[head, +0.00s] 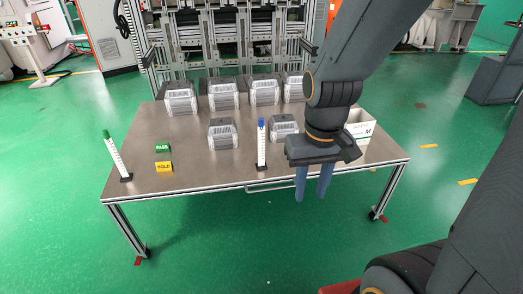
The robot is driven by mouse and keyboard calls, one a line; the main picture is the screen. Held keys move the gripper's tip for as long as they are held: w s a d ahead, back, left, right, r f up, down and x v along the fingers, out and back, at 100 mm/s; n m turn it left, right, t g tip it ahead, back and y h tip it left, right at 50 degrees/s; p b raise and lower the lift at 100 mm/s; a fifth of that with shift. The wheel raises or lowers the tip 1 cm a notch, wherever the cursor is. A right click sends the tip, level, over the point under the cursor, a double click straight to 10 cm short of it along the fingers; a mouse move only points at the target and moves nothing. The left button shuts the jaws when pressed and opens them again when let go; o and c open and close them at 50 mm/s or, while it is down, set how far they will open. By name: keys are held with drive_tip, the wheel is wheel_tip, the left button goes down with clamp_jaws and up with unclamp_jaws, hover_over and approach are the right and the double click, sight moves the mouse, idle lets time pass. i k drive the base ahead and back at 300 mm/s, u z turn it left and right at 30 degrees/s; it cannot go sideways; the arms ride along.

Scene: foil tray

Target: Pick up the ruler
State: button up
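No flat ruler lying on the table can be made out. Two upright white strips with marks along them stand on small dark bases: a green-topped strip (116,156) at the table's left end, leaning in the picture, and a blue-topped strip (262,146) near the middle front. I cannot tell whether either is the ruler. My gripper (311,198) points down at the table's front edge, right of the blue-topped strip and apart from it. Its two bluish fingers are apart with nothing between them. My arm hides part of the table's right side.
Several grey foil trays (223,95) stand in a back row, with two more in front. A green PASS block (162,148) and a yellow HOLD block (164,167) sit at left. A white box (360,127) stands at right. The front middle-left of the metal table (212,176) is clear.

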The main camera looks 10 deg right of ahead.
sight(260, 166)
drive_tip(key=u, duration=0.05)
drive_tip(key=k, duration=0.5)
drive_tip(key=z, duration=0.8)
drive_tip(key=i, duration=1.2)
drive_tip(key=u, duration=0.8)
drive_tip(key=i, duration=0.4)
drive_tip(key=u, duration=0.55)
